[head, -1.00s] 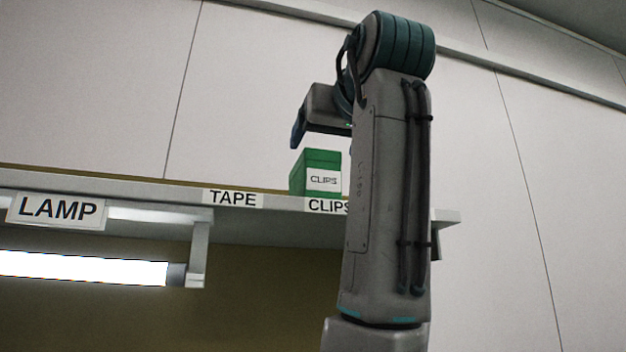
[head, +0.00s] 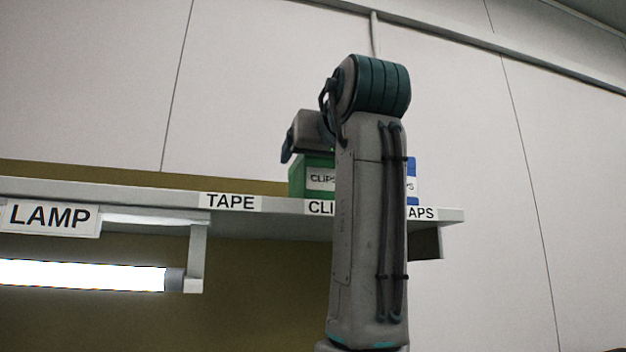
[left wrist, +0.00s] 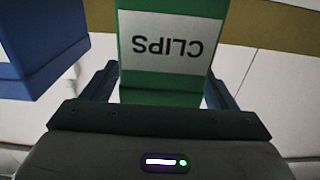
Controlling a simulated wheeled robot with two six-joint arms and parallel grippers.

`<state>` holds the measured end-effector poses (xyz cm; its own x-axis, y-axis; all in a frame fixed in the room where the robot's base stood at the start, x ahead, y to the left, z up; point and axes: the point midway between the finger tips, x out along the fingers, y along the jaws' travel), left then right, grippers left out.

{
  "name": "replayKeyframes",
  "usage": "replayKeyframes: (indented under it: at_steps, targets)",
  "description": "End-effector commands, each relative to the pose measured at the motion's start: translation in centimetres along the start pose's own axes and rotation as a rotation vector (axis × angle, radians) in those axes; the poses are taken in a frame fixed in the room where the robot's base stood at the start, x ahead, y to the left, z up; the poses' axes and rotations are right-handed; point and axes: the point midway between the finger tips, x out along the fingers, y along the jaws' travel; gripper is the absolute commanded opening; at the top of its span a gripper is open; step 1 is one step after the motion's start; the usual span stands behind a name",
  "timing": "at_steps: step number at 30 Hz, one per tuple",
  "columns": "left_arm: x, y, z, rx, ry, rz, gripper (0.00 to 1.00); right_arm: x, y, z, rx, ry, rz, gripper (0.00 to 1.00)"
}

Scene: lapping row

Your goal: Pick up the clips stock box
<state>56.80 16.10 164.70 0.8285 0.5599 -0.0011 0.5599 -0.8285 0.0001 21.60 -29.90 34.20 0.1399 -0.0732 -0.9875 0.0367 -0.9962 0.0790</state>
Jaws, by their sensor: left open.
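The clips stock box is a green box (head: 311,178) with a white CLIPS label, standing on the shelf above the CLIPS tag. My arm hides its right part in the head view. In the left wrist view the green box (left wrist: 163,85) appears with its label upside down, between the two dark fingers. My left gripper (head: 306,151) is at the top of the box in the head view. In the left wrist view the left gripper (left wrist: 160,88) is open, with a finger on each side of the box. My right gripper is not in view.
The shelf (head: 135,193) carries TAPE and LAMP tags, with a lit tube lamp (head: 85,275) below. A blue box (head: 412,180) stands right of the clips box, partly behind my arm; this blue box (left wrist: 40,45) is at left in the wrist view. The shelf above TAPE looks empty.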

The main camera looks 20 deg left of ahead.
Motion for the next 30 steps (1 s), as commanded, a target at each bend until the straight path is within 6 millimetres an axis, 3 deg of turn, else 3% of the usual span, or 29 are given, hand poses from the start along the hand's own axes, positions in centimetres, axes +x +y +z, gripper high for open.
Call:
replayKeyframes:
  at_steps: [8, 18, 30]
  targets:
    - [0.26, 0.03, 0.04, 0.0, 0.0, 0.0, 0.8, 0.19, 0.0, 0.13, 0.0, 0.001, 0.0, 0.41]
    - [0.21, -0.01, -0.05, 0.0, 0.002, 0.0, 0.18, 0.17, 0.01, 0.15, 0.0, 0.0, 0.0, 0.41]
    - [0.18, -0.03, -0.8, 0.001, 0.003, -0.001, 0.19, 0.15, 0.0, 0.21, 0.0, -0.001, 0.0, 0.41]
